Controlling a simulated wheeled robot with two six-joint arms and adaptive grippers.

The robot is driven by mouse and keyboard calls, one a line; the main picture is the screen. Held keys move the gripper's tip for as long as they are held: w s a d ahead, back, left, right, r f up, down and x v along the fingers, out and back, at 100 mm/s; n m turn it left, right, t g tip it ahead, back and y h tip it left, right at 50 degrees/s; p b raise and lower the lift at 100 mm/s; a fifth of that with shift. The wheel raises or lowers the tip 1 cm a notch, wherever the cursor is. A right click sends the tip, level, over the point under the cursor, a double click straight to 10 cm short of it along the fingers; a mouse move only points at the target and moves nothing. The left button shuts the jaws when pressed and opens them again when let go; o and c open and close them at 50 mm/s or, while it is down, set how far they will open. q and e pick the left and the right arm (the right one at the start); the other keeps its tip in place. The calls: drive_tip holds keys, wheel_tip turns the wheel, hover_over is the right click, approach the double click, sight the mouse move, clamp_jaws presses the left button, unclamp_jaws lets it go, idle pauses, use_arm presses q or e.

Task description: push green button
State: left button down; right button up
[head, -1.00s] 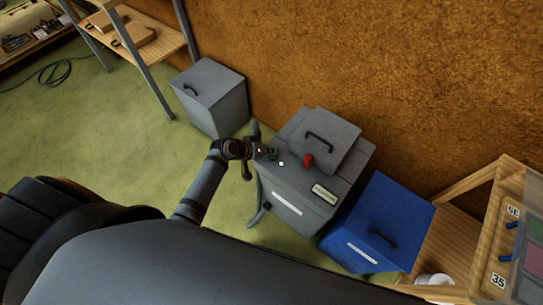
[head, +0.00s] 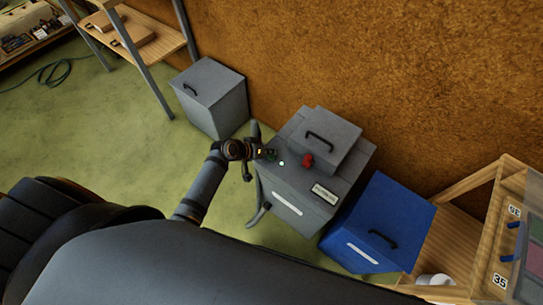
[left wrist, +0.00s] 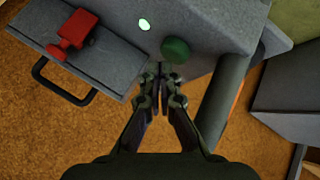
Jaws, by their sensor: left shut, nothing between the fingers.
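The green button (left wrist: 175,50) is a round dark green cap on the top of a grey box (head: 288,184). In the left wrist view it lies just beyond my left fingertips. My left gripper (left wrist: 161,70) is shut and empty, with its tips close to the button's near edge; I cannot tell whether they touch. In the head view my left gripper (head: 266,153) reaches over the box's left edge and largely hides the button. My right gripper is not in view.
A red knob or switch (head: 307,160) and a small white light (head: 281,163) are on the same box, beside a raised lid with a handle (head: 325,140). A blue box (head: 385,215) stands right, another grey box (head: 208,95) left. A brown wall rises behind.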

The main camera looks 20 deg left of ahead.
sight(270, 157)
use_arm(q)
drive_tip(key=shift+f+b, duration=0.4)
drive_tip(key=shift+f, duration=0.15)
idle(0.5)
drive_tip(key=shift+r, duration=0.1)
drive_tip(key=shift+r+p, duration=0.95)
drive_tip(key=shift+p, duration=0.15)
wheel_tip(270, 157, up, 6)
drive_tip(key=p, duration=0.6)
drive_tip(key=shift+s, duration=0.1)
